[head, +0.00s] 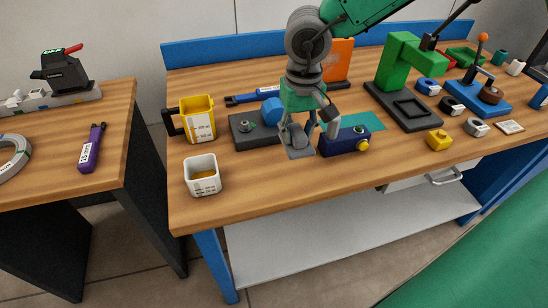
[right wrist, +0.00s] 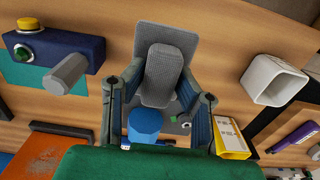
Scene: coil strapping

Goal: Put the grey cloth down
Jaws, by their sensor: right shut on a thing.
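My right gripper (head: 303,122) reaches down over the middle of the wooden bench (head: 240,190). It is shut on the grey cloth (head: 297,152), which hangs below the fingers at or just above the bench top; I cannot tell if it touches. In the right wrist view the gripper (right wrist: 162,82) has a finger on each side of the bunched middle of the cloth (right wrist: 160,75), and a flat grey part spreads behind it. The fingers hide part of the cloth in the head view. My left gripper is not in view.
A dark blue box with a yellow button (head: 345,141) stands right beside the cloth. A grey block with a knob (head: 252,132) is on the left, near a yellow mug (head: 197,120) and a white cup (head: 203,176). A green press (head: 400,62) stands right.

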